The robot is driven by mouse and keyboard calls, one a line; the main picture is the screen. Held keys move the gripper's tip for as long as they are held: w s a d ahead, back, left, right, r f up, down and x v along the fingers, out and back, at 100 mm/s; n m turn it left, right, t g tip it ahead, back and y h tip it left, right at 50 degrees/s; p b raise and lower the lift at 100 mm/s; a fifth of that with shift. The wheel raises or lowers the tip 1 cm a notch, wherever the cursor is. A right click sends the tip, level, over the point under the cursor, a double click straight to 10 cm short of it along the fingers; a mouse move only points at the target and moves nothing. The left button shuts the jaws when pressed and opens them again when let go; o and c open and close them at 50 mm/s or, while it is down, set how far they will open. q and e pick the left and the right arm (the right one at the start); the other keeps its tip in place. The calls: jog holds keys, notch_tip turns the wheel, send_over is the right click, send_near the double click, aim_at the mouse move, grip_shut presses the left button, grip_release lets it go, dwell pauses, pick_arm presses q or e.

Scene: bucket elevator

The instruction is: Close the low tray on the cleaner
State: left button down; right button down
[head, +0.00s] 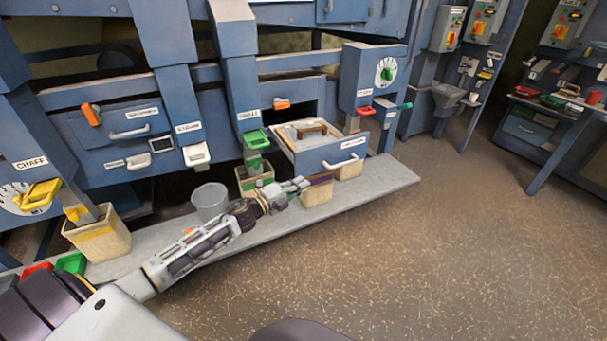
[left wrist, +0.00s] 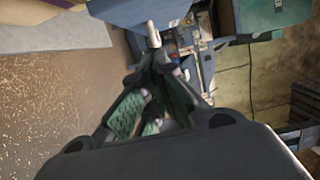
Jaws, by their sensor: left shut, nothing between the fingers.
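The low tray (head: 330,157) is a blue-fronted drawer with a white handle (head: 340,164), pulled out from the blue cleaner (head: 210,105). A small brown object (head: 312,129) lies inside it. My left gripper (head: 304,184) is shut and empty, low in front of the tray, to the left of its handle in the head view; it looks apart from the front. In the left wrist view its green-padded fingers (left wrist: 158,68) come together, with the blue tray front (left wrist: 140,8) and pale handle (left wrist: 153,35) just beyond. My right gripper is not in view.
A closed drawer (head: 125,127) is at left. Open speckled floor (head: 430,260) lies in front. A workbench (head: 540,125) stands at far right.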

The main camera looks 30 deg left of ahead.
aim_at(303, 173)
pick_arm(q)
jog(key=w, duration=0.3)
jog(key=w+a, duration=0.1)
jog(key=w, duration=0.2)
jog(key=shift+a, duration=0.3)
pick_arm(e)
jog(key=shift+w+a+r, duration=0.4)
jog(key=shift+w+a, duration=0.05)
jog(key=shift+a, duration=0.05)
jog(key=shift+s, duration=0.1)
